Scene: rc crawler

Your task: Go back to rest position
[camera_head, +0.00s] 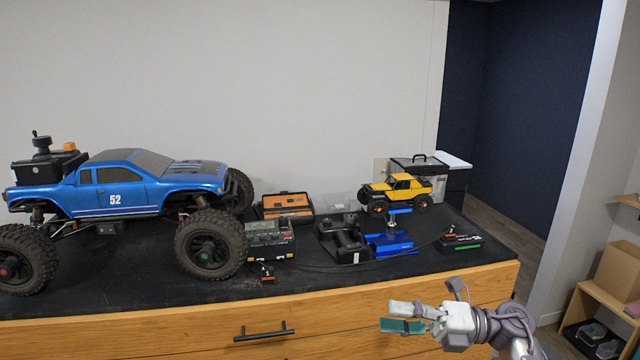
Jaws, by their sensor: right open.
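My right gripper (404,318) is in front of the wooden drawer fronts, below the tabletop's front edge at the lower right. Its fingers point left and are apart, with nothing seen between them. It touches nothing that I can see. My left gripper is not in view. On the black tabletop (330,284), a small yellow crawler (402,186) sits on a blue stand (390,243). A large blue truck (118,186) marked 52 stands at the left.
A charger (270,238), a black transmitter (345,240), an orange-and-black case (287,206) and a small black-and-green box (460,242) lie on the tabletop. A drawer handle (264,332) juts out at the front. A wooden shelf (608,306) stands at the right.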

